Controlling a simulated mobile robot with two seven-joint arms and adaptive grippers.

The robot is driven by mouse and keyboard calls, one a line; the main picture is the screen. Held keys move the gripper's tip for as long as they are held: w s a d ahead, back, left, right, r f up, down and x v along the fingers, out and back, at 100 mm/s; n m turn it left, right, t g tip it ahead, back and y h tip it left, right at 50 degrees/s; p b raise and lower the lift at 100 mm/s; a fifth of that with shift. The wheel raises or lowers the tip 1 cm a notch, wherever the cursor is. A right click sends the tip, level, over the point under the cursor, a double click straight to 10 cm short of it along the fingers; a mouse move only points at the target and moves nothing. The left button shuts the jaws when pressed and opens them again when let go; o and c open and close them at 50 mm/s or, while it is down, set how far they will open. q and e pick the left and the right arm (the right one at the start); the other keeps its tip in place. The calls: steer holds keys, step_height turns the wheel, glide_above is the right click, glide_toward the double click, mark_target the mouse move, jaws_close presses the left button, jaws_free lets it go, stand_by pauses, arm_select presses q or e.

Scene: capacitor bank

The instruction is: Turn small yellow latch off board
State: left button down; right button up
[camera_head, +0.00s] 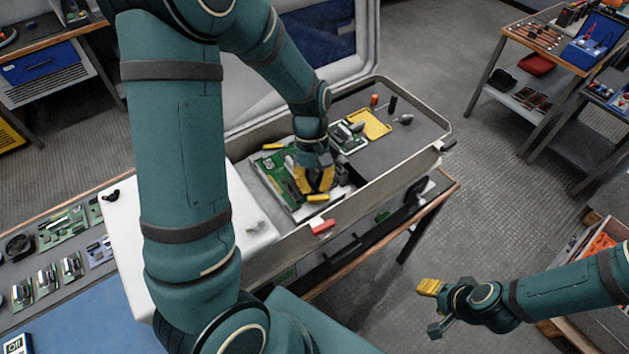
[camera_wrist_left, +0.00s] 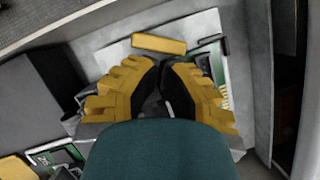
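The green board (camera_head: 271,166) lies on a pale plate inside the open grey case. One small yellow latch (camera_head: 317,197) lies at the board's near edge. Another small yellow latch (camera_head: 272,146) is at its far left edge. My left gripper (camera_head: 316,187) points down over the board's right part, close to the near latch. In the left wrist view, a yellow latch (camera_wrist_left: 158,44) lies just beyond the fingertips, apart from them in the picture. The left gripper's fingers (camera_wrist_left: 162,64) are together, with nothing visible between them. My right gripper (camera_head: 432,307) is open and empty over the floor.
The case (camera_head: 350,196) has raised walls around the board. A smaller board (camera_head: 349,137), a yellow pad (camera_head: 370,124) and small parts lie on its right side. A red block (camera_head: 322,226) is on the front wall. Free floor lies to the right.

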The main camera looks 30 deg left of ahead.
arm_select(q)
steer(key=shift+s+n+p, duration=0.3)
steer(key=shift+s+n, duration=0.05)
steer(key=shift+n, duration=0.35)
steer(key=shift+s+t+h, duration=0.1)
steer(key=shift+t+h, duration=0.2)
steer(key=shift+s+n+t+h+p, duration=0.15)
steer(key=shift+s+n+t+p, duration=0.2)
steer(key=shift+n, duration=0.65)
steer(key=shift+s+n+t+h+p, duration=0.15)
steer(key=shift+n+p, duration=0.25)
steer(key=shift+n, duration=0.6)
steer(key=shift+w, duration=0.1)
steer(key=shift+w, duration=0.15)
